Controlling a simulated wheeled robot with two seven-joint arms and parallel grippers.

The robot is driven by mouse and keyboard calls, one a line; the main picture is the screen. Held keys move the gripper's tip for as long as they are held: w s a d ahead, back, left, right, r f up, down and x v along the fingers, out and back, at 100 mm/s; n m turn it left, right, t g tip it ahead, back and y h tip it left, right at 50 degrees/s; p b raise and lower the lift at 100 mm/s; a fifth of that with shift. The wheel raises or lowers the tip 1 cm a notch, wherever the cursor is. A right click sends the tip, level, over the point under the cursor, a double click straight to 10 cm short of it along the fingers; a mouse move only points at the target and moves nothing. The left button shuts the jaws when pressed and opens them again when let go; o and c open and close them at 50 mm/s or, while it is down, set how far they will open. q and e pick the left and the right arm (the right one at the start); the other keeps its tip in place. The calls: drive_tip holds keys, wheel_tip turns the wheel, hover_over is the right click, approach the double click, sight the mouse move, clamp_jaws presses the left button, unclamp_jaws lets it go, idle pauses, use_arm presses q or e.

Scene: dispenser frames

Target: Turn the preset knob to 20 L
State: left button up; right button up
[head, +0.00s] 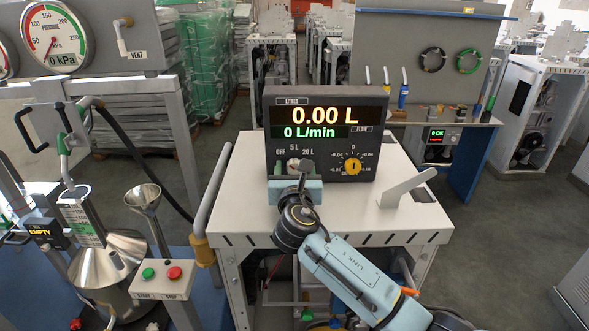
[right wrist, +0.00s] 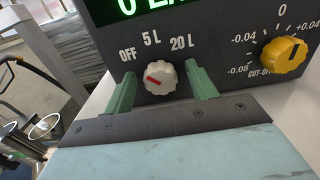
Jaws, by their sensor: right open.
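The preset knob (right wrist: 160,78) is white with a red mark, on the dark front panel of the dispenser display (head: 326,135). Labels OFF, 5 L and 20 L curve above it. The red mark points up and left, toward the OFF side. In the head view the knob (head: 293,164) is partly hidden by my gripper. My right gripper (head: 294,178) is open, and in the right wrist view its green fingers (right wrist: 163,84) stand one on each side of the knob, with visible gaps. The display reads 0.00 L and 0 L/min. My left gripper is not in view.
A yellow cut-off knob (right wrist: 283,55) sits right of the preset knob on the same panel. The display stands on a white table (head: 250,214) with an angled white bracket (head: 405,188) at right. A green and red button box (head: 162,275) and a metal funnel (head: 143,198) stand at left.

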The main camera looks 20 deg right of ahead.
drive_tip(key=shift+c, duration=1.2)
drive_tip(key=c, duration=0.8)
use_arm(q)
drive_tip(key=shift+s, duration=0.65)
use_arm(e)
drive_tip(key=shift+o, duration=0.2)
